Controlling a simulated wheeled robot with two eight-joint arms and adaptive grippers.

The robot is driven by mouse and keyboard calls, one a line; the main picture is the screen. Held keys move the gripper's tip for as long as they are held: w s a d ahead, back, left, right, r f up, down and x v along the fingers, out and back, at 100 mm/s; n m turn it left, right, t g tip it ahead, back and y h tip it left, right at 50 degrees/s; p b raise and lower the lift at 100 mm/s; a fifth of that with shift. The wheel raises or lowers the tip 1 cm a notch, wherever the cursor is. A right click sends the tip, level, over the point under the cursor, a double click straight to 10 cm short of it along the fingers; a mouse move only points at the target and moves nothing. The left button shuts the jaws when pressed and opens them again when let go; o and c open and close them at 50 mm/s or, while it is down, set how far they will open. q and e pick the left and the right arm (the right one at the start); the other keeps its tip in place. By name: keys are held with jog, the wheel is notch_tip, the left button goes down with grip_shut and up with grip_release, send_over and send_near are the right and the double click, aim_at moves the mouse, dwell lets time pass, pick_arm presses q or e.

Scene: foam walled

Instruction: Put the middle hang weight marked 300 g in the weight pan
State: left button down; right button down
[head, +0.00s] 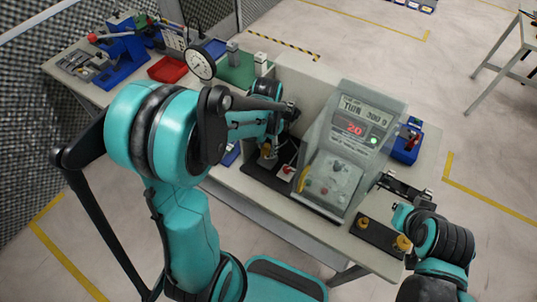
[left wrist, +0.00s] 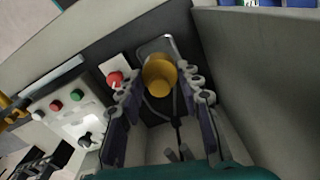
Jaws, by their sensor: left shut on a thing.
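My left gripper (head: 268,150) is low over the dark strip left of the console. In the left wrist view my left gripper (left wrist: 162,90) is shut on a brass weight (left wrist: 159,75), seen from above between the fingertips. The mark on it cannot be read. A rounded metal wire frame (left wrist: 168,42), possibly part of the weight pan, shows behind the weight. I cannot tell whether they touch. Two brass weights (head: 362,221) and (head: 403,242) stand at opposite ends of a dark rack. My right gripper (head: 405,190) seems to be above this rack; its jaws are unclear.
A clear-covered grey console (head: 345,150) with a red readout stands right of the left gripper. A red knob (left wrist: 115,78) sits beside the held weight. A grey wall (left wrist: 250,60) rises close on the right in the wrist view.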

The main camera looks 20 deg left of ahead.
aim_at(268, 154)
pick_arm(q)
jog(key=shift+w+f, duration=0.2)
jog(key=shift+f, duration=0.25)
jog(key=shift+f+b, duration=0.55)
jog(key=shift+f, duration=1.2)
jog(key=shift+f, duration=0.1)
